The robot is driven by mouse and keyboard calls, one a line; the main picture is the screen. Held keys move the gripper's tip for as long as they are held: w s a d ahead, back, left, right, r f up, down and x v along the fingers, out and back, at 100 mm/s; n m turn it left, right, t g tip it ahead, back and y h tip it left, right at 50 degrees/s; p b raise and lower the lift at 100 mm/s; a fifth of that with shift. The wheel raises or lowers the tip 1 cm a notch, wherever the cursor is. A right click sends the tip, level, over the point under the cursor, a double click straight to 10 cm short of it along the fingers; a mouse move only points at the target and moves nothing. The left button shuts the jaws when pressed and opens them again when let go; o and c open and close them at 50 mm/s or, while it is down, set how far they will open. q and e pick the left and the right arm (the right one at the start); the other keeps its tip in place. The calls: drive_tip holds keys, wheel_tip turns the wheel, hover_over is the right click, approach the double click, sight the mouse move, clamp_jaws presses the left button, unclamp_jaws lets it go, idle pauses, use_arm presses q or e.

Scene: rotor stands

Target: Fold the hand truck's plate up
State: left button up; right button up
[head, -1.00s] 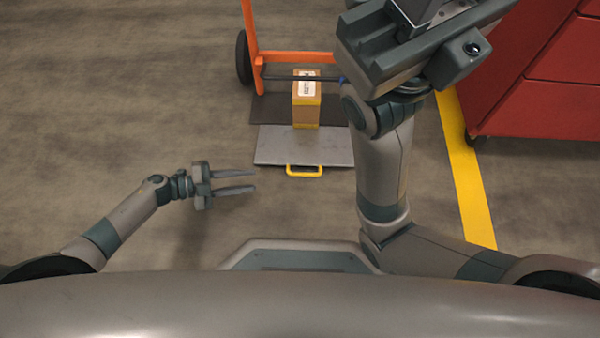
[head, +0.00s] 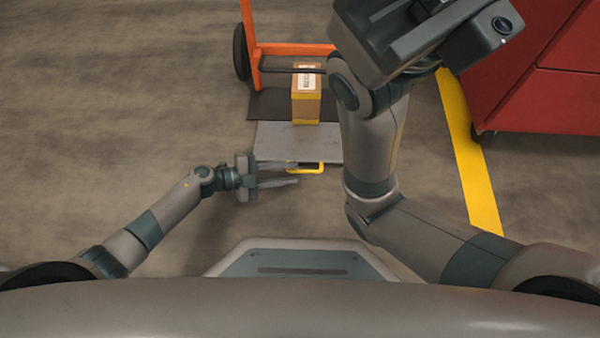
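The orange hand truck (head: 294,49) stands at the top centre. Its grey plate (head: 285,138) lies flat on the floor toward me, with a yellow handle (head: 314,168) at its near edge. My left gripper (head: 297,173) is open, its two fingers pointing right. The fingertips are at the left part of the handle in the picture; I cannot tell whether they touch it. My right arm rises over the truck's right side and hides part of it. My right gripper's fingers are not visible.
A cardboard box (head: 306,105) with a label stands on a dark mat or base (head: 264,104) behind the plate. A red cabinet (head: 545,100) stands at the right, beside a yellow floor line (head: 468,160). The floor (head: 120,130) at the left is clear.

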sight(300, 170)
use_arm(q)
drive_tip(key=shift+b+x, duration=0.65)
drive_tip(key=shift+x, duration=1.45)
clamp_jaws()
